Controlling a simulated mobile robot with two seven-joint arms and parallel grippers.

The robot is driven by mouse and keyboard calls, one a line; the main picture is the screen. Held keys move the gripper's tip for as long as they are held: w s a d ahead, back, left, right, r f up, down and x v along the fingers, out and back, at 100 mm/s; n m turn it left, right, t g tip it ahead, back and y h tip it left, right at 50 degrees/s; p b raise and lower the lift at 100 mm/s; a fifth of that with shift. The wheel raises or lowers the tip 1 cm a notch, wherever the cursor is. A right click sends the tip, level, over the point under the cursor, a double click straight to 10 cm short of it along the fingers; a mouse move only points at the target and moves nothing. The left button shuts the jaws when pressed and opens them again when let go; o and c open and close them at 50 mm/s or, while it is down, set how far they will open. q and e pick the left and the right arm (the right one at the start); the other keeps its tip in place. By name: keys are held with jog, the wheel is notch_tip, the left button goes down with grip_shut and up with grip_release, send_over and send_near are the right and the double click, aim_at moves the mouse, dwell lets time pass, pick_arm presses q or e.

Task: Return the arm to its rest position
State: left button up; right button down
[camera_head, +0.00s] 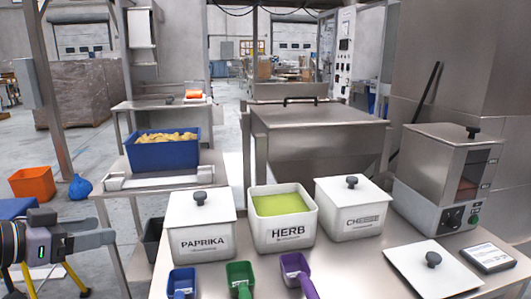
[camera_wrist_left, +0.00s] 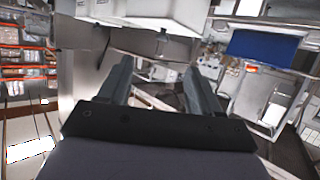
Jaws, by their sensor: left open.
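My left gripper (camera_head: 108,239) is at the left edge of the head view, left of the paprika bin and apart from it. In the left wrist view my left gripper (camera_wrist_left: 158,78) shows two separated fingers with nothing between them. It is open and empty. My right arm and gripper are not in view.
On the counter stand the lidded paprika bin (camera_head: 201,236), the open herb bin (camera_head: 283,232) and another lidded bin (camera_head: 352,220). Blue (camera_head: 181,285), green (camera_head: 240,275) and purple (camera_head: 296,268) scoops lie in front. A loose lid (camera_head: 415,275) lies right. A blue tub (camera_head: 163,153) stands behind.

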pick_arm(q)
notch_tip(320, 180, down, 16)
jog(key=s+f+n+y, duration=0.1)
jog(key=n+y, duration=0.1)
jog(key=y, duration=0.2)
jog(key=s+d+f+m+g+y, duration=0.1)
jog(key=s+f+m+g+y, duration=0.1)
jog(key=s+f, duration=1)
jog(key=s+d+f+m, duration=0.2)
jog(key=s+d+f, duration=0.2)
jog(key=s+f, duration=0.3)
jog(key=w+d+n, duration=0.1)
jog(key=d+n, duration=0.4)
jog(key=d, duration=0.4)
notch_tip(320, 180, up, 6)
jog(key=p, duration=0.6)
jog(key=shift+a+t+h, duration=0.3)
jog(key=shift+h, duration=0.1)
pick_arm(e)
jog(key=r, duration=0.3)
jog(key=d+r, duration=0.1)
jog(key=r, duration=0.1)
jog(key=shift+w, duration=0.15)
